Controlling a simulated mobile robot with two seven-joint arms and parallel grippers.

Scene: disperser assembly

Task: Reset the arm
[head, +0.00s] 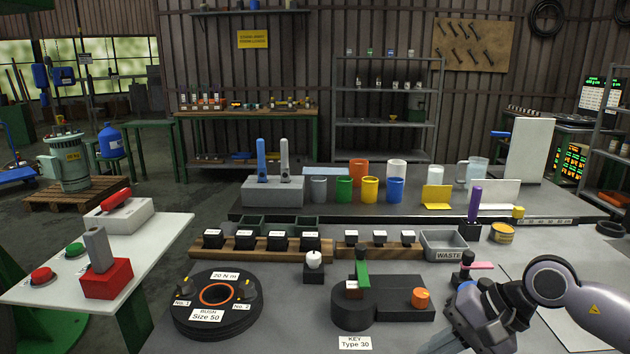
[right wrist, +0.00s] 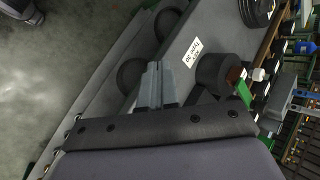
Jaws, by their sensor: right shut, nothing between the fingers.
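My right arm comes in from the right edge in the head view. My right gripper (head: 452,338) is low in the frame, pointing down and left, in front of the grey table's near right part. In the right wrist view the two grey fingers (right wrist: 152,84) are together with nothing between them. The dark round fixture with its block (head: 352,310) is left of the gripper and apart from it. It also shows in the right wrist view (right wrist: 214,74), beyond the fingers.
A black disc stack (head: 190,318) stands on the table at left. An orange cap (head: 420,297) sits on the fixture near my gripper. White sheets (head: 585,275) lie at right.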

